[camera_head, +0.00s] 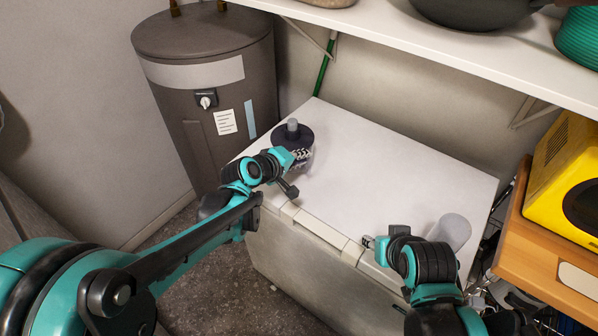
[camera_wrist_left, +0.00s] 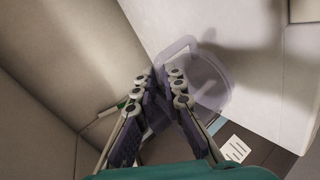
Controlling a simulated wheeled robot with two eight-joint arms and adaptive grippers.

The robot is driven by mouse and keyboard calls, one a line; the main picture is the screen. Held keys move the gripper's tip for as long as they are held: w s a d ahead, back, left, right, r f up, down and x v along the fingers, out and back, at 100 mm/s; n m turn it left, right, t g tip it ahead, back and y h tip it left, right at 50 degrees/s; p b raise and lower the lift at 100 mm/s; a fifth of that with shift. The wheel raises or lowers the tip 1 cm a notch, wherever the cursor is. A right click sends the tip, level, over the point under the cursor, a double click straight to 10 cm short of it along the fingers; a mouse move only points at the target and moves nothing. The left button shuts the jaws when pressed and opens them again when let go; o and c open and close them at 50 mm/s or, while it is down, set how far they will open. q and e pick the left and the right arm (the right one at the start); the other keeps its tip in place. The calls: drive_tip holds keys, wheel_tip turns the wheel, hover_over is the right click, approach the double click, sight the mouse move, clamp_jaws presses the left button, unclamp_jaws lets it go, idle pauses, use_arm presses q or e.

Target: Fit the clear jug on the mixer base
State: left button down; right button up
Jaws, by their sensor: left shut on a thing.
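The dark round mixer base (camera_head: 281,140), with a short grey post on top, stands at the back left of the white freezer top. My left gripper (camera_head: 301,157) is beside it, at its front right. In the left wrist view, the fingers of this gripper (camera_wrist_left: 163,80) close on the edge of a see-through jug (camera_wrist_left: 205,75), which has a looped outline. The jug is hard to make out in the head view, so I cannot tell whether it touches the base. My right gripper (camera_head: 371,242) is over the front edge; its finger gap is too small to judge.
A pale, see-through cylinder (camera_head: 452,229) stands at the front right of the freezer top (camera_head: 400,165), beside my right wrist. A grey water heater (camera_head: 205,80) is at the left. A shelf (camera_head: 430,38) overhangs the back. A yellow appliance (camera_head: 567,165) is at the right.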

sight(299, 167)
use_arm(q)
drive_tip(key=f, duration=0.1)
drive_tip(key=f+b, duration=0.1)
drive_tip(key=f, duration=0.1)
drive_tip(key=f+b, duration=0.1)
drive_tip(key=shift+w+a+f, duration=0.3)
drive_tip(key=shift+a+f, duration=0.05)
drive_tip(key=shift+r, duration=0.15)
drive_tip(key=c, duration=2)
unclamp_jaws()
drive_tip(key=shift+f, duration=0.2)
drive_tip(key=shift+c, duration=0.2)
drive_tip(key=o, duration=0.4)
drive_tip(key=shift+r, duration=0.2)
